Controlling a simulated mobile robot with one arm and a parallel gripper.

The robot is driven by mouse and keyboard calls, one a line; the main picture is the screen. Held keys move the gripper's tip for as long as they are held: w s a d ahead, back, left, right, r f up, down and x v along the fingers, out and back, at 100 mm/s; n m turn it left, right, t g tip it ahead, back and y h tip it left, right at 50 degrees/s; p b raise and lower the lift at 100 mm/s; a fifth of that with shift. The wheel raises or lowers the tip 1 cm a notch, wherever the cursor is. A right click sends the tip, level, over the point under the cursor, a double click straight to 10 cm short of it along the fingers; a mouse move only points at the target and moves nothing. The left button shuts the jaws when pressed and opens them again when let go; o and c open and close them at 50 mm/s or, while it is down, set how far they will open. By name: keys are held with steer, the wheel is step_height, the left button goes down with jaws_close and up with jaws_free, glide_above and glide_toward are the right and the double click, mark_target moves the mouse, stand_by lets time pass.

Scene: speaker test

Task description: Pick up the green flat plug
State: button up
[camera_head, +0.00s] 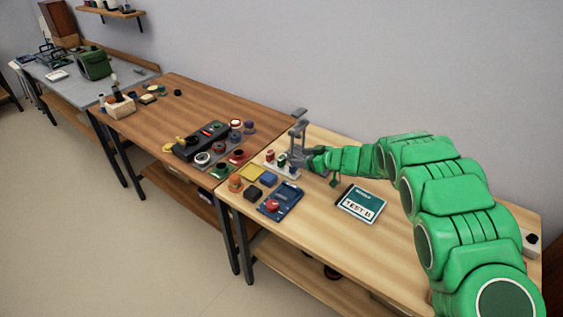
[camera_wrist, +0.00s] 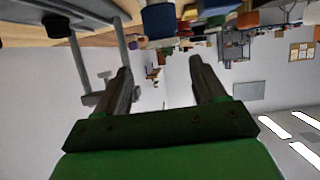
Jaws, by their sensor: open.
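My gripper (camera_head: 312,158) is at the back of the light wood table, beside a grey upright stand (camera_head: 298,140). In the wrist view my gripper (camera_wrist: 160,80) has its two dark fingers apart, with nothing between them. I cannot clearly make out the green flat plug. A small green piece (camera_head: 222,169) lies near the front right of the brown table, left of my gripper. Whether it is the plug is too small to tell. A dark green bit also shows just below my wrist, its nature unclear.
A blue tray with a red knob (camera_head: 280,204), a yellow square (camera_head: 250,172), a blue block (camera_head: 269,179) and a TEST box (camera_head: 360,204) lie on the light table. A black case (camera_head: 202,140) with several round parts is on the brown table. The light table's front right is clear.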

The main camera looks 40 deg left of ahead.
mark_target(281, 156)
steer(key=shift+s+a+f, duration=0.15)
steer(key=shift+s+a, duration=0.05)
steer(key=shift+s, duration=0.05)
steer(key=shift+s+a+f, duration=0.1)
steer(key=shift+a+f, duration=0.2)
steer(key=shift+a, duration=0.25)
steer(key=shift+x, duration=3.25)
steer(key=shift+s+r, duration=0.1)
steer(key=shift+r, duration=0.05)
steer(key=c, duration=1.1)
